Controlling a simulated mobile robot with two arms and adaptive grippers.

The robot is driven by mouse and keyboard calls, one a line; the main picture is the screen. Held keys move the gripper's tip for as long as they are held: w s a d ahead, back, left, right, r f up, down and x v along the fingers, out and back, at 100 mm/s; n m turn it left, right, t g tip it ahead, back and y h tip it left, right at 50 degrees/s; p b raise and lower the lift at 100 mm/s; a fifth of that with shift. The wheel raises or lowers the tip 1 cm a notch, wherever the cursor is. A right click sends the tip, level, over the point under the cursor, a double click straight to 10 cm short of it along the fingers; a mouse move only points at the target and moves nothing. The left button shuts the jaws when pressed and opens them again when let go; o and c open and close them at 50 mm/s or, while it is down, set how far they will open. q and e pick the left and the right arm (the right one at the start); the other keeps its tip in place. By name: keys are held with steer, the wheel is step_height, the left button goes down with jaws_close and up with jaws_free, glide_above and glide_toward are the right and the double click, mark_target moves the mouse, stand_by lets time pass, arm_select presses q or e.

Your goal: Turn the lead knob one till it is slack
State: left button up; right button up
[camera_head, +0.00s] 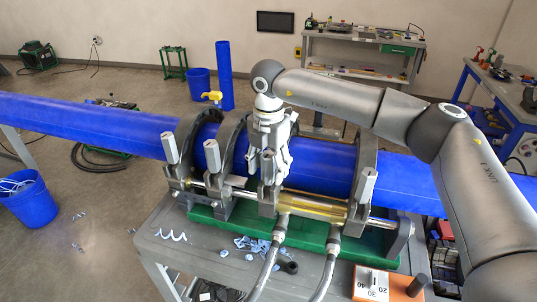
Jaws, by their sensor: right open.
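The pipe fusion clamp frame (190,190) holds a blue pipe (315,165) in several dark ring clamps. Grey upright knobs stand along its near side: one at the left end (171,148), one beside it (213,157) and one at the right (366,186). I cannot tell which of them is lead knob one. My right gripper (269,172) points down in front of the pipe, at the clamp between the second knob and the right one. Its fingers are open, around or just in front of that clamp's knob, which they mostly hide. Contact cannot be told. My left gripper is out of view.
The frame sits on a green base on a grey cart (195,255). Two hoses (270,270) run off its front. Blue shavings (255,245) and an orange box (370,284) lie on the cart. A blue bucket (30,200) stands at left. Workbenches stand behind.

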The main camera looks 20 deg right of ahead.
steer(key=shift+w, duration=0.1)
steer(key=shift+c, duration=1)
steer(key=c, duration=0.9)
steer(key=shift+n+b, duration=0.3)
steer(key=shift+n, duration=0.7)
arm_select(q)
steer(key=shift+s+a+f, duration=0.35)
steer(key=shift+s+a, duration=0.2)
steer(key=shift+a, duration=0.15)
arm_select(e)
steer(key=shift+n, duration=0.5)
